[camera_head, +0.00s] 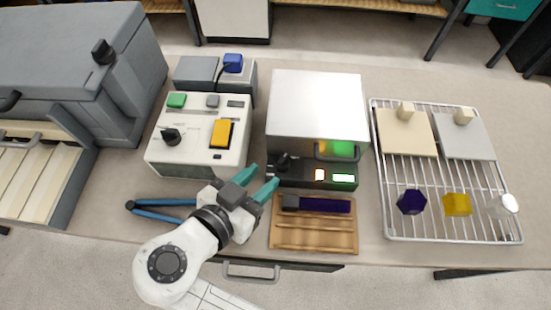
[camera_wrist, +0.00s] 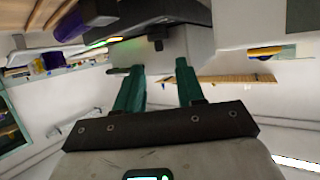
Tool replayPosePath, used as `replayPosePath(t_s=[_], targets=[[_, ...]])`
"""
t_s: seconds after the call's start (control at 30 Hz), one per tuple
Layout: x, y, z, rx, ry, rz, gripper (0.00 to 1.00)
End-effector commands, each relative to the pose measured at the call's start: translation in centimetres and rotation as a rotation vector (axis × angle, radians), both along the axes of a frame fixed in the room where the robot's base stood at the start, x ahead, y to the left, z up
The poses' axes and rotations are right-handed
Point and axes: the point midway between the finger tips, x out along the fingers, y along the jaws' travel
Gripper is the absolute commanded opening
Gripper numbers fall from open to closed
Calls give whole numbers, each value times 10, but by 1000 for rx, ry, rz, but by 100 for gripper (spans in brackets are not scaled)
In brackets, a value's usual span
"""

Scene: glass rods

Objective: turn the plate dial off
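One black dial (camera_head: 172,136) sits on the white control box (camera_head: 190,158) beside a yellow switch. The other, a black knob (camera_head: 283,162), is on the dark front panel of the silver box (camera_head: 316,100), left of its lit displays. No label shows which is the plate dial. My gripper (camera_head: 261,180) is open and empty, its teal fingers just left of and below the silver box's knob. In the wrist view my gripper (camera_wrist: 157,68) has its fingers apart, with a dark knob (camera_wrist: 157,44) beyond the gap, apparently untouched.
A wooden tray (camera_head: 300,241) with a dark purple-handled thing lies just right of my gripper. Blue-handled pliers (camera_head: 160,209) lie to its left. A wire rack (camera_head: 440,238) with pads and small coloured pieces stands at the right. A large grey box (camera_head: 70,50) fills the back left.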

Motion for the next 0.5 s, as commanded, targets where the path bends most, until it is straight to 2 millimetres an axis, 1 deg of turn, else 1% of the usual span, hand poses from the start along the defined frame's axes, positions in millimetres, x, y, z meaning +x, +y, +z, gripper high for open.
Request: replayPosePath(t_s=[0.03, 0.23, 0.4, 0.5], targets=[[7, -7, -4, -3, 3, -4, 38], [33, -21, -16, -2, 3, -3, 38], [44, -28, -22, -1, 2, -1, 38], [47, -30, -23, -1, 2, -1, 38]])
